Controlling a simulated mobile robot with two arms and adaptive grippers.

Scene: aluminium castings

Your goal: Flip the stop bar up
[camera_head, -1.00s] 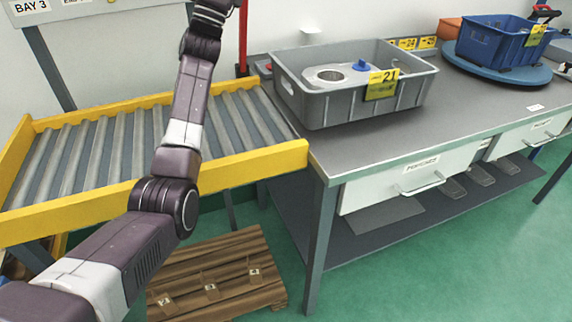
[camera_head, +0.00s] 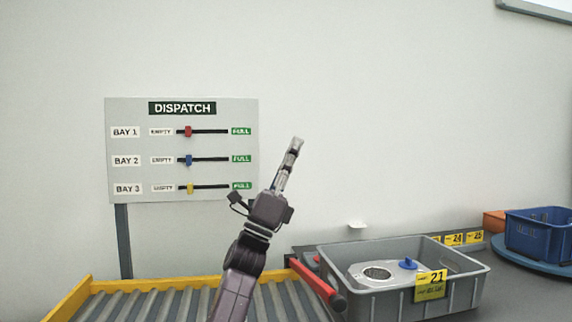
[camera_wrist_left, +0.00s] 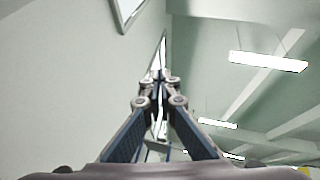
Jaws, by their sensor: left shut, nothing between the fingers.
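The red stop bar (camera_head: 318,284) shows in the head view by the conveyor's right end. It slants down to the right, its thicker end nearer to me, in front of the grey tote's left side. My left gripper (camera_head: 297,143) is raised high before the wall, pointing up, shut and empty. It is well above the bar and apart from it. In the left wrist view its fingers (camera_wrist_left: 158,76) meet at the tips with only wall and ceiling beyond. My right gripper is in neither view.
The roller conveyor with yellow rails (camera_head: 82,296) lies at lower left. A dispatch board (camera_head: 235,108) stands behind it. The grey tote (camera_head: 465,285) holds a casting (camera_head: 350,272) and a blue part (camera_head: 408,264). A blue crate (camera_head: 540,235) stands farther right. The wall above is clear.

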